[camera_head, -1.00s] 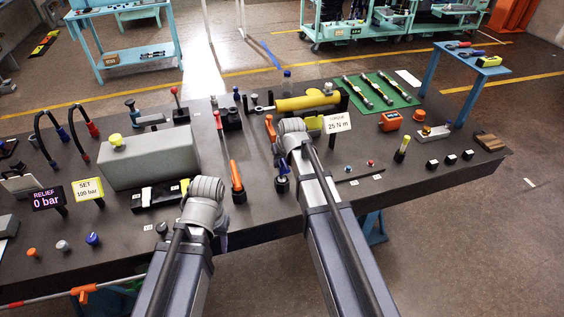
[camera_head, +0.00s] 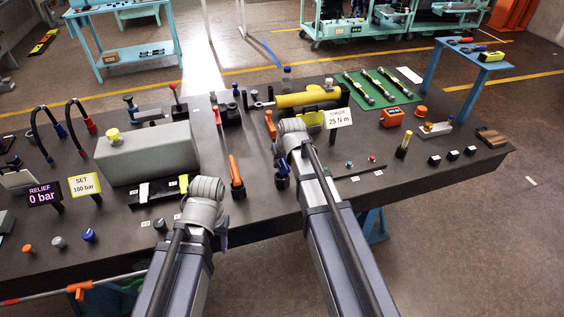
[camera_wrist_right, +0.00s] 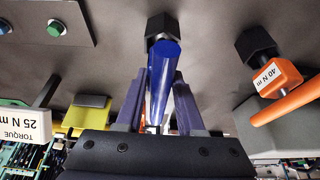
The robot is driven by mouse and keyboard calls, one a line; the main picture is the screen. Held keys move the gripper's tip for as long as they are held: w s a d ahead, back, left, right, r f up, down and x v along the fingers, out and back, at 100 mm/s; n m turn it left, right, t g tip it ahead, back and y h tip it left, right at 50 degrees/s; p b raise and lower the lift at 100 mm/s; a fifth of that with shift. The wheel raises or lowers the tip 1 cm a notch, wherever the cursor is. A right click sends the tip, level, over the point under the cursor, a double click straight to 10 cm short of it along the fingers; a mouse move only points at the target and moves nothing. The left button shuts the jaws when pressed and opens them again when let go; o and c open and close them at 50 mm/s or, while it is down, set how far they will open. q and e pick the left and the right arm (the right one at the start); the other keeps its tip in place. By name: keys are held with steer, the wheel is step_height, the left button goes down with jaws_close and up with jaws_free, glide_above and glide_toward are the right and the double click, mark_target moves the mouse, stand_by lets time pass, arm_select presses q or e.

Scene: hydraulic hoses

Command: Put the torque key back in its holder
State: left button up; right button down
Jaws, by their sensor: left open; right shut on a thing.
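The torque key is a blue-handled tool (camera_wrist_right: 160,75), and my right gripper (camera_wrist_right: 152,100) is shut on it. In the right wrist view its end overlaps a black hexagonal cup (camera_wrist_right: 158,24), which looks like its holder. I cannot tell whether the key sits in the cup or just over it. In the head view the blue handle (camera_head: 283,167) shows above the black cup (camera_head: 282,183), beside my right wrist. My left gripper (camera_head: 222,235) is open at the bench's near side, mostly hidden by its own wrist.
An orange key marked 40 N m (camera_wrist_right: 282,78) stands in a similar cup to the left in the head view (camera_head: 236,172). The TORQUE 25 N m sign (camera_head: 338,118) stands close to my right wrist. A grey block (camera_head: 150,153) and a yellow cylinder (camera_head: 305,98) are nearby.

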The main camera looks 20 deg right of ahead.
steer(key=shift+f, duration=0.15)
steer(key=shift+c, duration=2.2)
jaws_free()
steer(key=p+v, duration=0.7)
steer(key=v, duration=0.1)
steer(key=shift+f, duration=0.1)
